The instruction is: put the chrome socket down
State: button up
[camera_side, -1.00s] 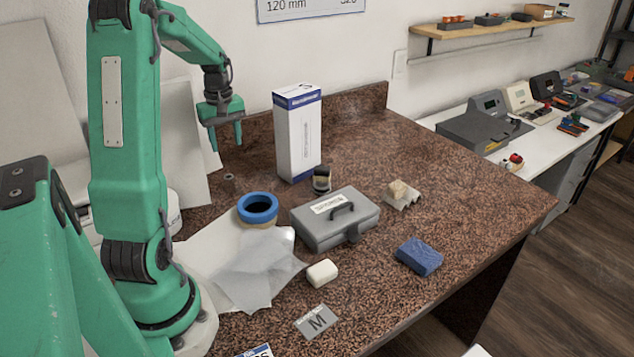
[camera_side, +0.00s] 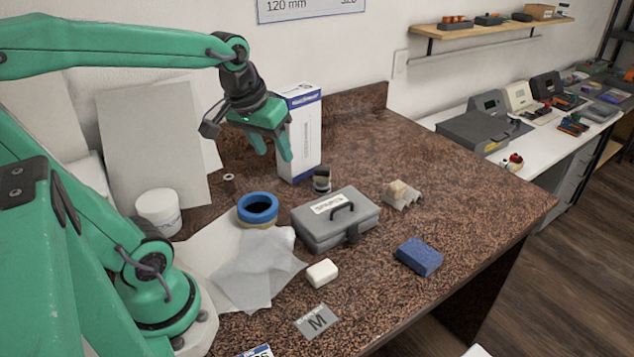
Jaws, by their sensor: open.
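A small grey-brown cylinder (camera_side: 229,177) stands on the speckled bench at the back left; it may be the chrome socket, but it is too small to be sure. A short dark cylinder with a pale band and a shiny lower part (camera_side: 321,181) stands in front of the tall white box (camera_side: 302,140). My gripper (camera_side: 272,154) is open and empty. Its fingers point down, above the bench and to the right of the small cylinder in the picture, overlapping the left edge of the box. Nothing hangs between the fingers.
A grey toolbox (camera_side: 322,233) sits mid-bench, with a blue tape roll (camera_side: 257,203) at its left. A blue block (camera_side: 419,256), white block (camera_side: 322,273), grey M card (camera_side: 316,321) and beige ridged piece (camera_side: 401,193) lie around it. A white tub (camera_side: 159,212) stands left.

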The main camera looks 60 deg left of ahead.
jog(key=s+d+m+t+h, duration=0.1)
jog(key=s+d+m, duration=0.3)
jog(key=d, duration=0.3)
jog(key=shift+s+f+m+t, duration=0.15)
jog(key=shift+s+m+t, duration=0.15)
jog(key=shift+s+m, duration=0.15)
